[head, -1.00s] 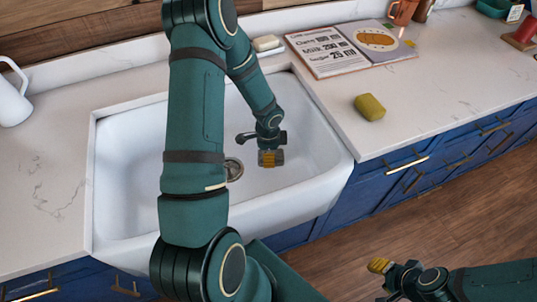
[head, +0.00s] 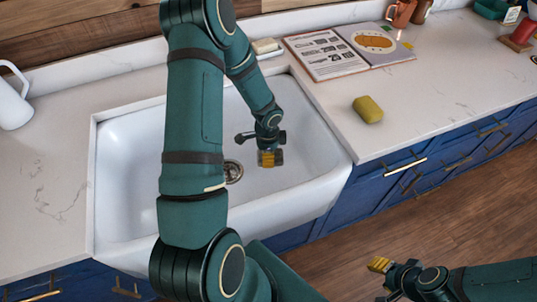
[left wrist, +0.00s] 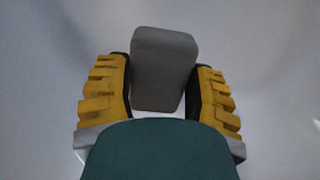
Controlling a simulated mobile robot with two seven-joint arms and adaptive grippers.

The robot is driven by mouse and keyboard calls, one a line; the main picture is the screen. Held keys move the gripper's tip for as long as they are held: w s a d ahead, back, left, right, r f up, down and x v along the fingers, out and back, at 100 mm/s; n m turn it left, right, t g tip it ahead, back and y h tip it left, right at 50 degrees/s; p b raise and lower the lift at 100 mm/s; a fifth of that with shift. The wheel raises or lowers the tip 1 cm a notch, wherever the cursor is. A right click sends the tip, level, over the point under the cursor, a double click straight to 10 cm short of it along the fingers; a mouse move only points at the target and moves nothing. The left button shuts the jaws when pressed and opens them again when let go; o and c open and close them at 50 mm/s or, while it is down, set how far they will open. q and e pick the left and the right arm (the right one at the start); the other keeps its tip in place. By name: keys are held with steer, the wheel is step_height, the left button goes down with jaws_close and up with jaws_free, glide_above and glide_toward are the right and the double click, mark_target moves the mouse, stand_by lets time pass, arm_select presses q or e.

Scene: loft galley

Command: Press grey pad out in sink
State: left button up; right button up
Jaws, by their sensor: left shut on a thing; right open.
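The grey pad (left wrist: 164,68) is a rounded grey block between the yellow-padded fingers of my left gripper (left wrist: 160,95) in the left wrist view. In the head view my left gripper (head: 270,158) is low inside the white sink (head: 130,185), right of the drain (head: 233,171). Whether the pad touches the sink floor I cannot tell. My right gripper (head: 380,268) is open and empty, out over the floor in front of the blue cabinets.
A yellow-green sponge (head: 368,109) lies on the counter right of the sink. An open recipe book (head: 345,60) and a small pale block (head: 266,46) lie behind. A white jug (head: 12,103) stands at left.

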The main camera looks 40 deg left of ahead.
mark_target(268, 175)
arm_select(q)
steer(key=shift+f+b, duration=0.55)
steer(key=shift+f, duration=0.25)
step_height(268, 175, down, 7)
steer(key=b, duration=0.5)
steer(key=shift+r+b, duration=0.2)
steer(key=shift+b, duration=0.1)
steer(key=shift+f+b, duration=0.3)
steer(key=shift+f, duration=0.3)
stand_by(0.3)
steer(key=shift+s+f, duration=0.15)
steer(key=shift+f, duration=0.05)
stand_by(2.1)
steer(key=shift+r+p, duration=0.65)
steer(key=shift+r, duration=0.2)
steer(key=shift+r+p, duration=2.35)
steer(key=shift+r, duration=0.7)
steer(key=shift+r+p, duration=0.9)
steer(key=shift+r, duration=0.3)
